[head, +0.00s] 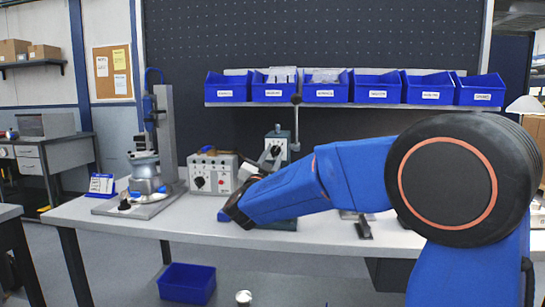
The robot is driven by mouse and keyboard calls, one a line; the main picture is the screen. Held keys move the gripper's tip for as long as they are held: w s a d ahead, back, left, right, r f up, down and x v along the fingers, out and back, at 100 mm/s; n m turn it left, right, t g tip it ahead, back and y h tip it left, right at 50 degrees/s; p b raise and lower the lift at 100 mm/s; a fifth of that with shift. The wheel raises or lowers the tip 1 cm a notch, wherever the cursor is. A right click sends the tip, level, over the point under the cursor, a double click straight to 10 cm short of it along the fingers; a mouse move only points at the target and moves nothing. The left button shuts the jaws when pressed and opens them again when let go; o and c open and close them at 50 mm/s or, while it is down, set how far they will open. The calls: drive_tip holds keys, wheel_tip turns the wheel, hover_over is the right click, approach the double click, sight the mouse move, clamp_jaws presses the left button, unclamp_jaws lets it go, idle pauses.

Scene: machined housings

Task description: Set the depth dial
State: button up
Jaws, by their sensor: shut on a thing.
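A dark grey-green bench machine (280,137) with a post and a black ball on top stands at the back middle of the workbench. A pale round face with a dark pointer, which looks like the depth dial (276,149), is on its front. My arm reaches in from the right, and my gripper (266,165) points away from me at the front of this machine. The gripper is shut at the dial. The fingertips and exact contact are small and partly hidden by my wrist. The machine's lower part is also hidden.
Left of my wrist stands a pale control box (211,172) with a black knob and a red button. Further left is a column stand (166,130) holding a metal housing (146,175). Blue bins (325,88) hang above the workbench (150,228). A blue crate (187,283) is on the floor.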

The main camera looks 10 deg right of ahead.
drive_tip(key=n+y, duration=0.1)
drive_tip(key=n, duration=0.1)
drive_tip(key=n+t+y, duration=0.1)
drive_tip(key=n, duration=0.1)
drive_tip(key=n+y, duration=0.1)
drive_tip(key=n, duration=0.1)
drive_tip(key=shift+s+d+n+t, duration=0.15)
drive_tip(key=shift+d+n+t, duration=0.15)
drive_tip(key=shift+t, duration=0.1)
clamp_jaws()
drive_tip(key=shift+n+t+y, duration=0.4)
drive_tip(key=shift+n+y, duration=0.7)
drive_tip(key=shift+n, duration=1.2)
drive_tip(key=shift+r+n, duration=0.15)
drive_tip(key=shift+n, duration=0.15)
drive_tip(key=o, duration=0.7)
unclamp_jaws()
drive_tip(key=shift+c, duration=0.2)
drive_tip(key=shift+s+f, duration=0.25)
drive_tip(key=shift+s, duration=0.1)
drive_tip(key=v, duration=1.6)
drive_tip(key=shift+s+a, duration=0.15)
drive_tip(key=shift+s, duration=0.2)
